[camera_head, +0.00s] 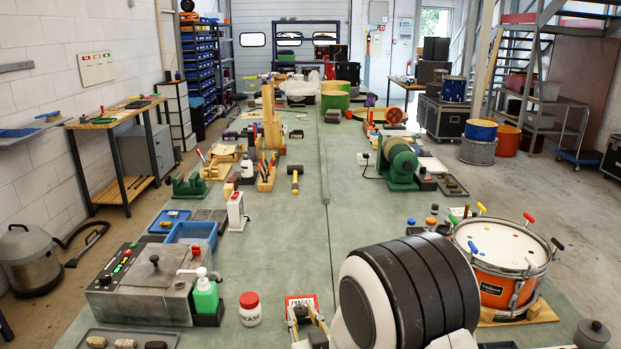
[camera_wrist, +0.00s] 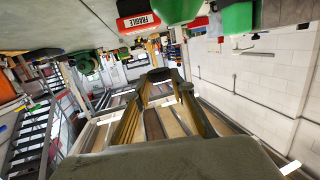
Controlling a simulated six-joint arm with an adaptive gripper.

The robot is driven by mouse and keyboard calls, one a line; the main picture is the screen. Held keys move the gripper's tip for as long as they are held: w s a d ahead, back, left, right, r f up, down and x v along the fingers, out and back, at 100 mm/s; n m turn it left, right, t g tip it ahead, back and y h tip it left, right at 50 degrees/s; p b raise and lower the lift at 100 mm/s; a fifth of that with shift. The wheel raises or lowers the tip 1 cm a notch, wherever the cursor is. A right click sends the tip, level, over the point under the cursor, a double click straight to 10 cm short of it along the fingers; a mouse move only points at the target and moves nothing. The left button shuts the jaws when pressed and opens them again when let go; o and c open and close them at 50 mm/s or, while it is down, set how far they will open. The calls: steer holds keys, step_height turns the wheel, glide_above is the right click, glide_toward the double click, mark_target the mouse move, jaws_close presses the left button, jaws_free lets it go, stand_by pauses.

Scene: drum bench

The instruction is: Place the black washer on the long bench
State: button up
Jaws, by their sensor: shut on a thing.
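My gripper (camera_wrist: 162,90) shows in the wrist view, its two bronze fingers reaching forward. A small dark rounded thing (camera_wrist: 158,74) sits at the fingertips. It looks like the black washer, though its hole is not visible. In the head view my large black and white arm joint covers the front right of the bench. My gripper is low in front, near the red FRAGILE box (camera_head: 302,302), and partly hidden, so the washer is not clear there. The long bench (camera_head: 272,232) is a grey-green top running away from me.
A white jar with a red lid (camera_head: 250,310) and a green bottle (camera_head: 205,293) stand left of the FRAGILE box. A grey machine (camera_head: 145,297) is farther left. An orange drum (camera_head: 500,277) stands at right. The bench middle has bare room; a seam (camera_head: 326,190) runs along it.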

steer(key=w+d+r+m+h, duration=0.1)
steer(key=d+r+h, duration=0.1)
steer(key=d, duration=0.7)
steer(key=w+d+r+m+h, duration=0.1)
steer(key=d+r+m+h, duration=0.1)
steer(key=d, duration=0.8)
steer(key=shift+t, duration=0.3)
steer(key=shift+a+f, duration=0.1)
steer(key=shift+a, duration=0.1)
steer(key=a+f+n+y, duration=0.1)
steer(key=a, duration=0.5)
steer(key=s+a+f+n+y, duration=0.1)
steer(key=a, duration=0.6)
steer(key=s+a+f+n+y, duration=0.1)
steer(key=a+f+y, duration=0.1)
steer(key=a, duration=0.4)
steer(key=shift+s+a, duration=0.15)
steer(key=shift+a, duration=0.2)
steer(key=s+a+f+m+h, duration=0.3)
steer(key=s+a+h, duration=0.1)
steer(key=a, duration=0.5)
steer(key=shift+s+a+f, duration=0.2)
steer(key=shift+s+a, duration=0.05)
steer(key=shift+a, duration=0.05)
steer(key=shift+f, duration=2.95)
